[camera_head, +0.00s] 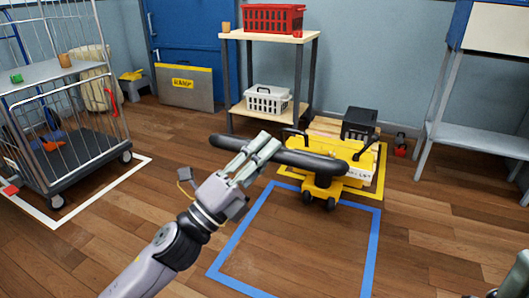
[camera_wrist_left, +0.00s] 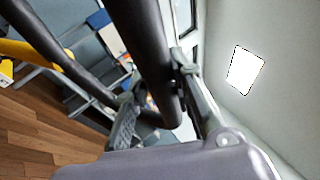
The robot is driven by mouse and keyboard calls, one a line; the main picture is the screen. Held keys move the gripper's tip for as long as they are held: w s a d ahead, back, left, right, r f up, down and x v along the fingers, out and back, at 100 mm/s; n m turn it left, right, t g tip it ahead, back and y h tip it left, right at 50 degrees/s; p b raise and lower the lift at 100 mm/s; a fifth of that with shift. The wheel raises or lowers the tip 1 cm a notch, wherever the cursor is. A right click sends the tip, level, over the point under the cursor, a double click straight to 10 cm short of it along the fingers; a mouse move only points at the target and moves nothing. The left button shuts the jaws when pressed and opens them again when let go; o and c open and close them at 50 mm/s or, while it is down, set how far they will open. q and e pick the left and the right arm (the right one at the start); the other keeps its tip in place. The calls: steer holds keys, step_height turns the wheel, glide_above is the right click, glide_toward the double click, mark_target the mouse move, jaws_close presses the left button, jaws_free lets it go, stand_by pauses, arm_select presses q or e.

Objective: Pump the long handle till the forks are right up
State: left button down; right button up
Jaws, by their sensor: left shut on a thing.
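A yellow pallet truck (camera_head: 322,188) stands on the floor at the right of the middle, its body low and on small black wheels. Its long black handle ends in a thick black bar (camera_head: 318,160), tilted toward me. My left gripper (camera_head: 266,150) is shut around this bar, left of its middle. In the left wrist view the black bar (camera_wrist_left: 150,50) runs between the fingers (camera_wrist_left: 160,112). The forks are hidden behind the truck body, so their height cannot be told. A grey part, seemingly of my right gripper (camera_head: 515,277), shows at the bottom right corner.
A wooden pallet (camera_head: 325,126) with a black crate (camera_head: 359,123) is behind the truck, within yellow floor tape. A blue taped square (camera_head: 374,240) lies empty in front. A wire cage trolley (camera_head: 70,180) stands left, a shelf (camera_head: 270,35) behind, a grey table (camera_head: 475,138) right.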

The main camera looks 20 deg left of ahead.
arm_select(q)
steer(key=c, duration=1.5)
jaws_free()
steer(key=shift+w+f, duration=0.3)
steer(key=shift+f, duration=0.55)
steer(key=shift+o, duration=0.7)
steer(key=shift+r, duration=0.1)
steer(key=shift+r, duration=0.1)
